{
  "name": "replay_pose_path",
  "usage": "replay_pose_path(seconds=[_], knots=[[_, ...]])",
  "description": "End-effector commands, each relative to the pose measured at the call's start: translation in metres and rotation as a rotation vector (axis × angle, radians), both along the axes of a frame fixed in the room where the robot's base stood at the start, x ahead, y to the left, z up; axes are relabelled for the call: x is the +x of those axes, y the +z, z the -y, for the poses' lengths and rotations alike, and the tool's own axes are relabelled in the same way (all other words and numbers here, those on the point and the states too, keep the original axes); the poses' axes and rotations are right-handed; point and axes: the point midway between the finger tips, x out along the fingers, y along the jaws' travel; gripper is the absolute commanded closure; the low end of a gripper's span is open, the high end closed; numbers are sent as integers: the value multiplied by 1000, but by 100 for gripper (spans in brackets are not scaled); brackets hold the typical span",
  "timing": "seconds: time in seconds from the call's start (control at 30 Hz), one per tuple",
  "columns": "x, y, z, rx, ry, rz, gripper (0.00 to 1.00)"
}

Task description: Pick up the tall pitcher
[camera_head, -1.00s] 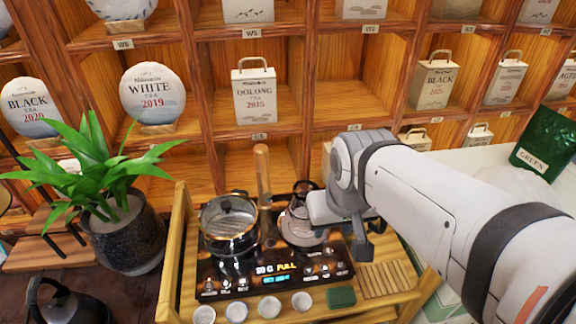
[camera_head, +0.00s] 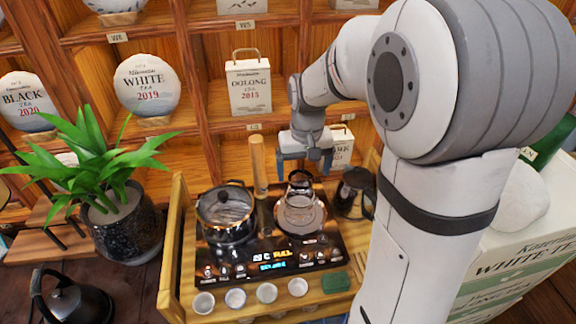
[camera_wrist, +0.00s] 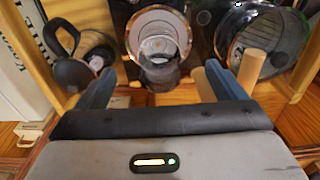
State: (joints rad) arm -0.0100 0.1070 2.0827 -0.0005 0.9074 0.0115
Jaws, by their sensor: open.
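A clear glass pitcher (camera_head: 300,208) with a dark top stands upright on the right round plate of the black cooker; it also shows in the wrist view (camera_wrist: 160,48). A second, dark glass vessel (camera_head: 354,192) with a black handle and lid stands to its right, at the left of the wrist view (camera_wrist: 82,58). I cannot tell for sure which is the tall pitcher. My gripper (camera_head: 305,166) is open and empty, pointing down just above and behind the clear pitcher. In the wrist view its blue fingers (camera_wrist: 161,70) lie either side of the clear pitcher's near end; contact is not visible.
A lidded glass pot (camera_head: 226,212) stands left of the clear pitcher. A wooden post (camera_head: 258,165) rises close to my gripper's left. Shelves with an Oolong box (camera_head: 249,86) stand behind. Several small cups and a green block (camera_head: 335,283) lie in front.

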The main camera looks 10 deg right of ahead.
Motion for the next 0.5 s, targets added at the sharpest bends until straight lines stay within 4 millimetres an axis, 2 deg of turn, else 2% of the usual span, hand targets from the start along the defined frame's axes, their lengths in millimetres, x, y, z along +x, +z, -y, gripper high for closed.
replay_pose_path(seconds=[0.1, 0.2, 0.5], knots=[[21, -15, -1, 0, 0, -30, 9], [29, -22, -2, 0, 0, -42, 9], [34, -50, -1, 0, 0, -48, 9]])
